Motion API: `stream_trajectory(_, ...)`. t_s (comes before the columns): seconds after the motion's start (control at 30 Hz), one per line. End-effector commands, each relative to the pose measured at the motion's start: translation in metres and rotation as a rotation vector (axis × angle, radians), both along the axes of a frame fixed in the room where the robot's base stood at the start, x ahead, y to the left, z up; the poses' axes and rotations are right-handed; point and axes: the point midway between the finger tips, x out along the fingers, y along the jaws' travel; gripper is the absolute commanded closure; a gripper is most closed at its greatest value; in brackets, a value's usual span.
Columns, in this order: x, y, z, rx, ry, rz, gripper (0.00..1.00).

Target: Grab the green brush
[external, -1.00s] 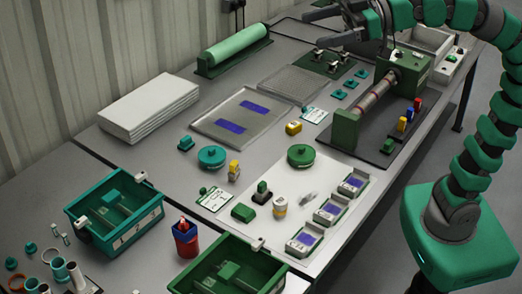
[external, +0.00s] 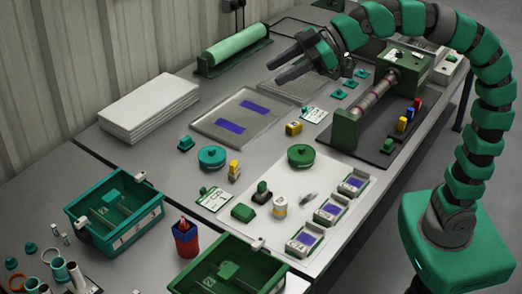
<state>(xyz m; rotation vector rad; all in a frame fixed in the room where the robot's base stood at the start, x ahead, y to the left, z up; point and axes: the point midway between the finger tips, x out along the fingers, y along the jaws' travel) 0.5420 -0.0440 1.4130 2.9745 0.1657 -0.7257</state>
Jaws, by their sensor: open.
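My gripper (external: 272,68) is open and empty, its dark fingers pointing left above the back of the table, over a shallow tray. No object is clearly recognisable as the green brush at this size.
A green roller stand (external: 347,130) is on the right. Teal (external: 88,205) and green (external: 204,270) bins are in front.

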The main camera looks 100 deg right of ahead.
Motion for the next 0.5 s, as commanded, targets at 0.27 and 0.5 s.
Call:
stream_trajectory(0.27,0.048,-0.063,-0.129,0.005,0.188,0.17,0.55)
stream_trajectory(0.5,0.066,-0.124,-0.233,0.04,0.261,0.339,0.55)
